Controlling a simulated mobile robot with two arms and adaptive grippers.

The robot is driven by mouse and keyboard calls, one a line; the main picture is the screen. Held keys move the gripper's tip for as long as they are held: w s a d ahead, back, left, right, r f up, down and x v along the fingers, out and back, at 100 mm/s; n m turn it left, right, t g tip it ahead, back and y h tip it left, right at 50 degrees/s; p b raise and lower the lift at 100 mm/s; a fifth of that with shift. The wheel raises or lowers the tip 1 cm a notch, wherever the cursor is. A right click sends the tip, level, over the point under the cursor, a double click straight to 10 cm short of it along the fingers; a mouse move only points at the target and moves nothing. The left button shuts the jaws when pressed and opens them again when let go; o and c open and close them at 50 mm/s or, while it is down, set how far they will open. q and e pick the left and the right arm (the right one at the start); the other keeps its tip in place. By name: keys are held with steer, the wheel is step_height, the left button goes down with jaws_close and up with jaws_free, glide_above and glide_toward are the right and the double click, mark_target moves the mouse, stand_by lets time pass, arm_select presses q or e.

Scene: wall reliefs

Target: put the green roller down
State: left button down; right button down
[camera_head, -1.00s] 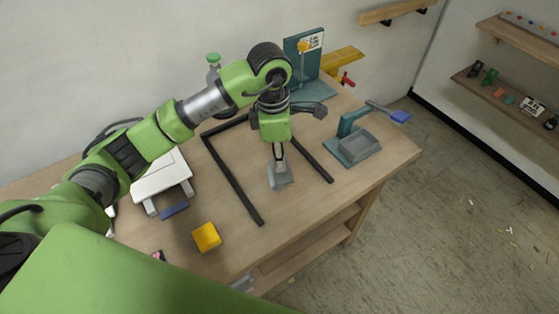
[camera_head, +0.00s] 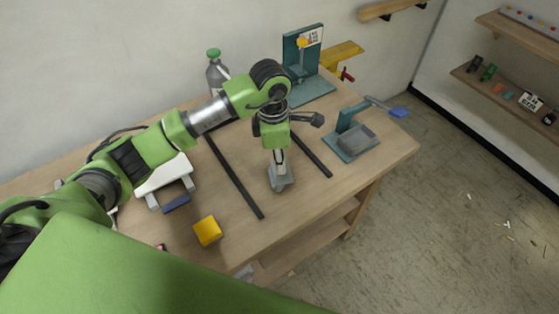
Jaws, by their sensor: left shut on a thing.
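My left gripper (camera_head: 279,160) points down over the wooden table (camera_head: 305,205), between two dark bars. It is shut on a small grey piece (camera_head: 281,180), which stands upright at or just above the table top; I cannot tell whether it touches. I cannot make out a green roller; the held piece looks grey, and the fingers hide its upper part. My right gripper is not in view.
Dark bars (camera_head: 235,175) lie left and right of the gripper. The table's front edge is close.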

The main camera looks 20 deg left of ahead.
arm_select(q)
steer(key=c, duration=1.9)
jaws_free()
steer(key=shift+s+a+f, duration=0.1)
steer(key=shift+s+f, duration=0.1)
steer(key=shift+f, duration=0.35)
steer(key=shift+w, duration=0.2)
steer(key=shift+s+r+p, duration=0.1)
steer(key=shift+r+p, duration=0.25)
steer(key=shift+r, duration=0.1)
steer(key=shift+r+p, duration=0.4)
steer(key=shift+p, duration=0.1)
steer(key=r+b, duration=0.1)
steer(key=r, duration=0.2)
steer(key=r+b, duration=0.1)
steer(key=r, duration=0.3)
steer(key=r+b, duration=0.2)
steer(key=r, duration=0.1)
steer(key=shift+a+r, duration=0.3)
steer(key=shift+r, duration=0.65)
